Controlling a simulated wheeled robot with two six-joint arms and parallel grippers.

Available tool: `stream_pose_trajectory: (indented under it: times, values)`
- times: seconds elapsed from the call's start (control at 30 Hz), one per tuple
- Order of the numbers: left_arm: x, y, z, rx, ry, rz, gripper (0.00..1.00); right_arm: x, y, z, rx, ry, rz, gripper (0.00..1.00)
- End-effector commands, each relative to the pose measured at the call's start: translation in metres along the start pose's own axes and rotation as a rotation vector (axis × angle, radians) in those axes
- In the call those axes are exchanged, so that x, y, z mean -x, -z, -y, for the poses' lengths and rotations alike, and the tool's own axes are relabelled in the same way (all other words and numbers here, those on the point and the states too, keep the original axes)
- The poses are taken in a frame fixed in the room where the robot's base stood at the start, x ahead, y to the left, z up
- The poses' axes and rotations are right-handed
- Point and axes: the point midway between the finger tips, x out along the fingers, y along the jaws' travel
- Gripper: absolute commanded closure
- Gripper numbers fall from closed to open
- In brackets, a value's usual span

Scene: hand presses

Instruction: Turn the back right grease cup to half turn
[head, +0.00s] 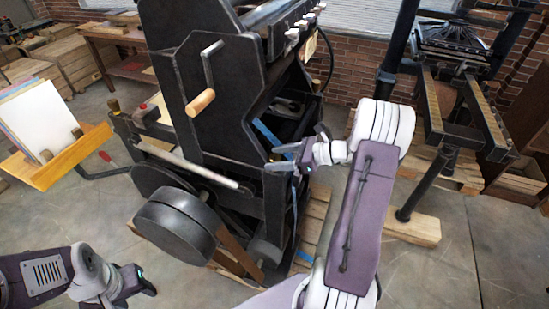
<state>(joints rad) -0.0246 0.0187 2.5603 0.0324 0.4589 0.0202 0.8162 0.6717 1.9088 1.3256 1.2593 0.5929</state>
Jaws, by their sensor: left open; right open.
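The large black press (215,110) stands in the middle of the head view, with a wooden-handled crank (201,101) on its side. A small brass-coloured cup (113,105) shows at its left end. My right gripper (274,158) is open at the right part of the press frame, its fingers pointing left. A small brassy spot shows between or just behind its fingers; I cannot tell if they touch it. The back right grease cup cannot be made out for certain. My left gripper (146,281) is open and empty, low at the left, away from the press.
A black flywheel or motor drum (176,232) juts out at the press's front. A wooden rack with paper sheets (40,118) stands at left. A second press (455,100) stands on a pallet at right. Bare concrete floor lies at lower left and right.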

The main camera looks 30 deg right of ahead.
Motion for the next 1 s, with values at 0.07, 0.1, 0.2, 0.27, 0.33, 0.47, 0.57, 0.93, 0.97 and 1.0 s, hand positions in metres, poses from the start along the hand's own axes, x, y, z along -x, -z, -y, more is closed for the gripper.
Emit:
stream_pose_trajectory:
  times: [0.07,0.1,0.2,0.27,0.33,0.47,0.57,0.93,0.97,1.0]
  values:
    - [0.0004,0.0001,0.0,0.0,0.0,0.0,0.47,-0.0074,0.0,-0.0002,0.0,-0.001,0.0,0.42]
    - [0.0004,0.0001,0.0,0.0,0.0,0.0,0.47,-0.0092,0.0002,-0.0002,0.0,0.0,-0.001,0.42]
    - [0.0003,0.0001,0.0,0.0,0.0,0.0,0.47,-0.0109,0.0004,0.0,-0.001,0.001,0.0,0.42]
    - [0.0003,0.0001,0.0,0.0,0.0,0.0,0.47,-0.0108,0.0004,0.0001,0.0,0.001,0.0,0.42]
    - [0.0003,0.0001,0.0,0.0,0.0,0.0,0.47,-0.0106,0.0004,0.0001,0.0,0.001,0.0,0.42]
    - [0.0003,0.0001,0.0,0.0,0.0,0.0,0.47,-0.0105,0.0003,0.0001,0.0,0.001,0.0,0.73]
    - [0.0003,0.0001,0.0,0.0,0.0,0.0,0.47,-0.0105,0.0004,0.0,-0.001,0.001,-0.001,1.0]
    - [-0.0081,-0.0008,0.0001,0.0,0.0,0.0,0.47,-0.0108,0.0009,-0.0002,-0.053,0.126,0.0,1.0]
    - [-0.0079,-0.0007,0.0001,0.0,0.0,0.0,0.47,-0.0107,0.0009,-0.0002,-0.054,0.128,-0.001,1.0]
    - [-0.0076,-0.0007,0.0001,0.0,0.0,0.0,0.47,-0.0107,0.0008,-0.0001,-0.054,0.128,-0.001,1.0]
